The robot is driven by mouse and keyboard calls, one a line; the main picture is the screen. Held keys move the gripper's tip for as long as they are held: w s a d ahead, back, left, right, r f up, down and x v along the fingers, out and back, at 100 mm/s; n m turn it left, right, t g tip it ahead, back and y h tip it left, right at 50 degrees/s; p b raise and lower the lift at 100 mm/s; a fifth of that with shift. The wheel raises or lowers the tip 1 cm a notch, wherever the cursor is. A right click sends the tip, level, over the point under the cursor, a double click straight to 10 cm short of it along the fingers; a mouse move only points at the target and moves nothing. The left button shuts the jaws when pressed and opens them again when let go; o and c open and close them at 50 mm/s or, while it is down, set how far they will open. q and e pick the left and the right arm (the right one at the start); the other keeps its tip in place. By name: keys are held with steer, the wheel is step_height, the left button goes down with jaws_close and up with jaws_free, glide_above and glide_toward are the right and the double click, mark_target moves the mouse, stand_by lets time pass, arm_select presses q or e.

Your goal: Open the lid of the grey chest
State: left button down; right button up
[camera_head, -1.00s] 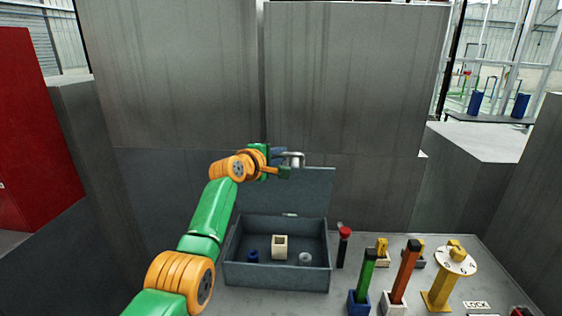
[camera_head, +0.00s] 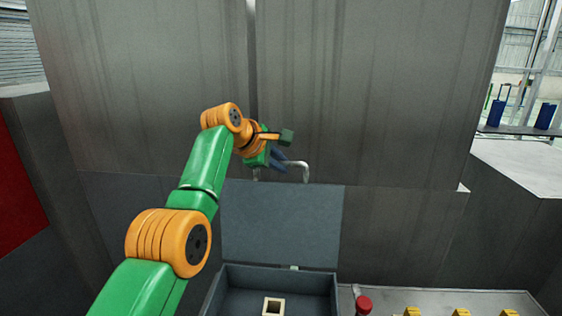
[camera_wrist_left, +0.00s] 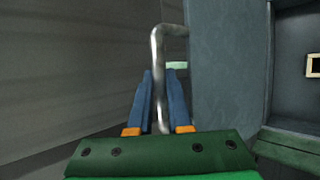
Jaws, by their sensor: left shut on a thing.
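The grey chest (camera_head: 218,293) stands on the surface in front of me, open, with its lower part cut off by the bottom of the head view. Its lid (camera_head: 283,225) stands raised at the back, roughly upright, with its inner face toward me. A bent metal handle (camera_head: 305,172) sticks out at the lid's upper edge. My left gripper (camera_head: 280,160) is behind and above that edge. In the left wrist view its blue fingers (camera_wrist_left: 160,95) are shut on the handle (camera_wrist_left: 158,45), beside the lid (camera_wrist_left: 228,70). My right gripper is not in view.
A red-topped part (camera_head: 364,304) and several yellow parts (camera_head: 460,312) stand to the right. Tall grey walls (camera_head: 360,90) rise close behind the lid.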

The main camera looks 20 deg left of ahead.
arm_select(q)
steer(key=shift+s+d+f, duration=0.1)
steer(key=shift+s+f, duration=0.05)
steer(key=shift+f, duration=0.05)
